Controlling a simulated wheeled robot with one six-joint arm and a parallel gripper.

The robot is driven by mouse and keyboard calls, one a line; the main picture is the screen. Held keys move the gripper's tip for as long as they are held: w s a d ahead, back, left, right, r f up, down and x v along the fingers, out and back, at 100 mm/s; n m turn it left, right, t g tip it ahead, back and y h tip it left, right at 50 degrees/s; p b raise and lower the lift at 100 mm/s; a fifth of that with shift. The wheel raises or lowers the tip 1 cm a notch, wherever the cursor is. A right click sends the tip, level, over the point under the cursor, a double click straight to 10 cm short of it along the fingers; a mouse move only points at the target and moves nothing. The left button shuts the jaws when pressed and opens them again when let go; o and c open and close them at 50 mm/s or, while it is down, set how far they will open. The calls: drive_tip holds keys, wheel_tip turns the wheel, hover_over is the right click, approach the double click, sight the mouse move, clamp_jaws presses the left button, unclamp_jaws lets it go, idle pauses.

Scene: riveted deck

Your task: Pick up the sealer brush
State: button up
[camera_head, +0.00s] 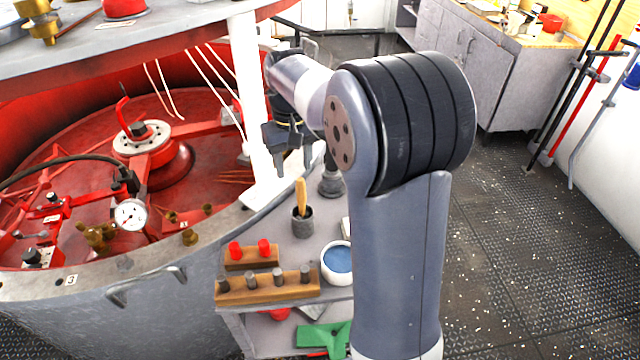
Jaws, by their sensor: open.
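What looks like the sealer brush is a tan wooden handle (301,193) standing nearly upright in a small dark grey cup (303,224). Its lower end is hidden inside the cup. The cup stands on a grey bench top (290,238) beside the large red-lined tank. My gripper (293,168) is open and empty, with its fingers pointing down. In the picture it appears just above the top of the handle, and I see a gap between them. The exact depth between them is hard to tell.
A wooden block with several dark pegs (267,289), a small block with two red knobs (252,257) and a white bowl with blue contents (337,260) are nearby. A dark round-based object (331,182) stands behind the cup. A white post (254,100) rises left of my gripper.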

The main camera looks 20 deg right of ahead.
sight(301, 192)
drive_tip(key=shift+w+d+r, duration=0.15)
drive_tip(key=shift+w+d, duration=0.15)
drive_tip(key=shift+w, duration=0.3)
drive_tip(key=shift+w+d+f, duration=0.1)
drive_tip(key=shift+w+f, duration=0.05)
drive_tip(key=shift+f, duration=0.05)
wheel_tip(301, 192, down, 5)
drive_tip(key=shift+r, duration=0.15)
drive_tip(key=f, duration=0.1)
drive_tip(key=f+p, duration=0.1)
drive_tip(key=f, duration=0.2)
drive_tip(key=shift+s+d+f, duration=0.35)
drive_tip(key=shift+f, duration=0.4)
clamp_jaws()
